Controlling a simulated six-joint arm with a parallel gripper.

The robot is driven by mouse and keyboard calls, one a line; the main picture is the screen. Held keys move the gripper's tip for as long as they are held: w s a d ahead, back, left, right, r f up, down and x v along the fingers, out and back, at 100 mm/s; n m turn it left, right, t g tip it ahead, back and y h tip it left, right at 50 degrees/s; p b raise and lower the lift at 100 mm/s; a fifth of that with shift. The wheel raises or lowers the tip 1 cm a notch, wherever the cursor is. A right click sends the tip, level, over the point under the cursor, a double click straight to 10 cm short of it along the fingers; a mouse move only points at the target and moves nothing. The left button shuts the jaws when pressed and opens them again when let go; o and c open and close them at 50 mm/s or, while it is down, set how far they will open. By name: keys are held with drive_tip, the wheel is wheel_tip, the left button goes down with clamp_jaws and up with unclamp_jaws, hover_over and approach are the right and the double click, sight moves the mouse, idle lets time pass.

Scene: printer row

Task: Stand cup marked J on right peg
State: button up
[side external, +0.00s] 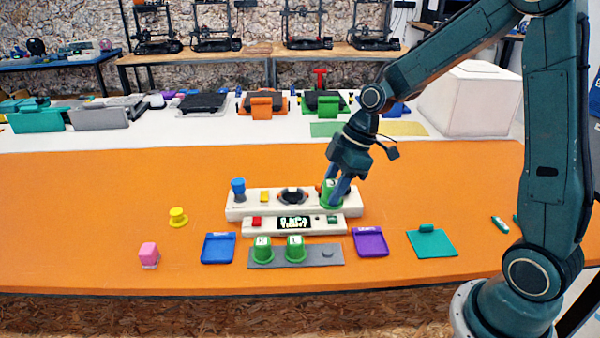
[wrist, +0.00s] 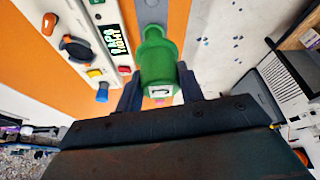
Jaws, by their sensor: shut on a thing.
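A grey plate (side external: 335,262) stands in front, bearing two other green cups, one at the left (side external: 262,250) and one in the middle (side external: 296,250). The plate's right spot, with a small dark peg mark (side external: 327,254), is bare.
The white console (side external: 260,208) carries a blue knob (side external: 238,190), a dial, buttons and a lit display (side external: 293,223). A blue tray (side external: 218,248) and a purple tray (side external: 370,242) flank the plate. A teal tray (side external: 431,243) lies farther right. Orange table is clear at far left.

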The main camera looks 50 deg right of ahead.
wheel_tip(320, 180, down, 12)
drive_tip(key=shift+f, duration=0.1)
idle(0.4)
drive_tip(key=shift+f, duration=1.8)
drive_tip(key=shift+f, duration=0.15)
drive_tip(key=o, duration=0.9)
drive_tip(key=shift+o, duration=0.2)
drive_tip(key=v, duration=1.2)
